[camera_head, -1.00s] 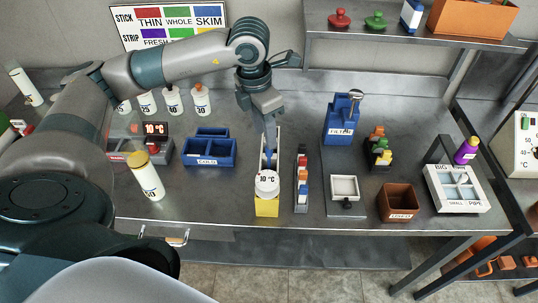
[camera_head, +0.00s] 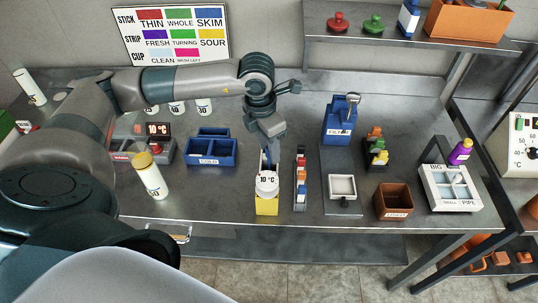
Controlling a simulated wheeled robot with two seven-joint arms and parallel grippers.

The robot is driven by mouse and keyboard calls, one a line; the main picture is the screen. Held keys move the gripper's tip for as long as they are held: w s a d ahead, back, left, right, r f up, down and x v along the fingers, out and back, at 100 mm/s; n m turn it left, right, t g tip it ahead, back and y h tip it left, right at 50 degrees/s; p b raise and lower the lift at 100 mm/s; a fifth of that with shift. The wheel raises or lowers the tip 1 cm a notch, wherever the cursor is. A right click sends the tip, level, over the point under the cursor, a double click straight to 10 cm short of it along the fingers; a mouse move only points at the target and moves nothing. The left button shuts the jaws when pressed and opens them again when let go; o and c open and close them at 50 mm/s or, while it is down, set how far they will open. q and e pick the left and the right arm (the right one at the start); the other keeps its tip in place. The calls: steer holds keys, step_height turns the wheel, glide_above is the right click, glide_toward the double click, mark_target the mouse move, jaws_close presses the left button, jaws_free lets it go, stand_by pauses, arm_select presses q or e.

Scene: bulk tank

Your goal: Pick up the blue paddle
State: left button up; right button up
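My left gripper (camera_head: 269,147) points down from above at the top of this blue piece, over the cup's stand. The fingers are small and overlap the blue piece in the picture, so I cannot tell whether they touch it, or whether they are open or shut. My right gripper is not in view.
The white cup (camera_head: 267,183) sits on a yellow-fronted stand (camera_head: 267,207). A rack of coloured pieces (camera_head: 300,180) stands close to its right. A blue divided bin (camera_head: 211,150) is to the left, and a white bottle (camera_head: 150,176) stands near the front edge.

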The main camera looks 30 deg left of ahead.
arm_select(q)
steer(key=shift+f, duration=0.3)
jaws_close()
stand_by(0.4)
steer(key=shift+w+r+b, duration=0.1)
steer(key=shift+r+b, duration=0.3)
steer(key=shift+r, duration=0.2)
step_height(320, 180, up, 8)
steer(key=b, duration=0.2)
steer(key=shift+f+b, duration=0.25)
steer(key=shift+b, duration=0.15)
steer(key=shift+r, duration=0.75)
